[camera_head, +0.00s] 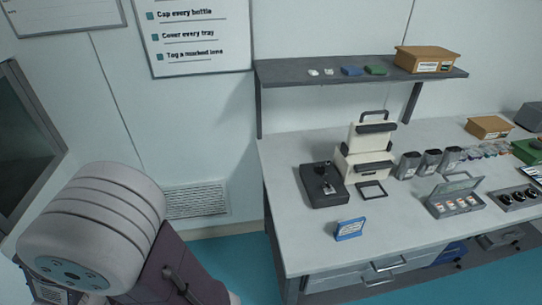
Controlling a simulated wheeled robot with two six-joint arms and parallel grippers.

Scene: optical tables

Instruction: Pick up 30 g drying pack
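No thing that I can read as the 30 g drying pack shows. On the grey wall shelf (290,74) lie small items in a row: a white piece (313,72), another white piece (328,71), a flat blue item (352,70) and a flat green item (376,70). Any marks on them are too small to read. A blue item with a white label (349,229) stands near the front edge of the table (300,240). Neither of my grippers is in view.
A cardboard box (424,58) sits at the shelf's right end. The table holds a black device (322,187), cream cases (366,158), dark canisters (431,161), an open-lidded grey case (455,200) and another cardboard box (489,127). The table's front middle is clear.

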